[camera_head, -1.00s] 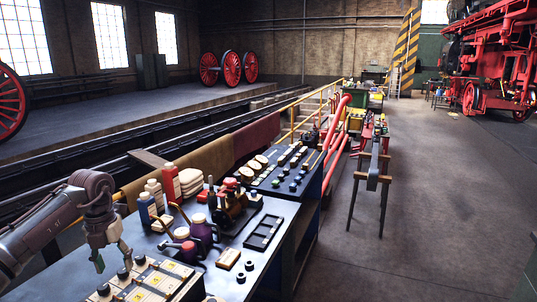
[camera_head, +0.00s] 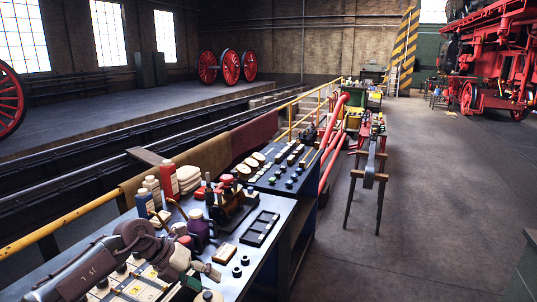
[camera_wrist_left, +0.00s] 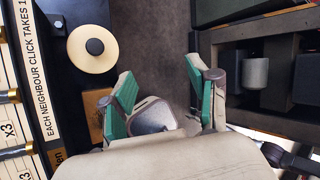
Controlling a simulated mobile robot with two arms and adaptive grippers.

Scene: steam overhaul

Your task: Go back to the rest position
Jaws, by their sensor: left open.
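My left gripper (camera_head: 200,277) is at the lower left of the head view, low over the near end of the dark workbench (camera_head: 255,262). My arm comes in from the left across a pale labelled box (camera_head: 148,291) and hides part of it. In the left wrist view the gripper's two green-padded fingers (camera_wrist_left: 162,72) stand apart with nothing held between them. A printed panel (camera_wrist_left: 47,80) and a cream disc with a dark knob (camera_wrist_left: 92,50) lie left of the fingers. My right gripper is not in view.
Bottles (camera_head: 169,179), a purple can (camera_head: 199,226) and a black slotted tray (camera_head: 261,228) stand on the bench close to my arm. A yellow rail (camera_head: 60,225) runs behind. Open floor (camera_head: 430,220) lies to the right.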

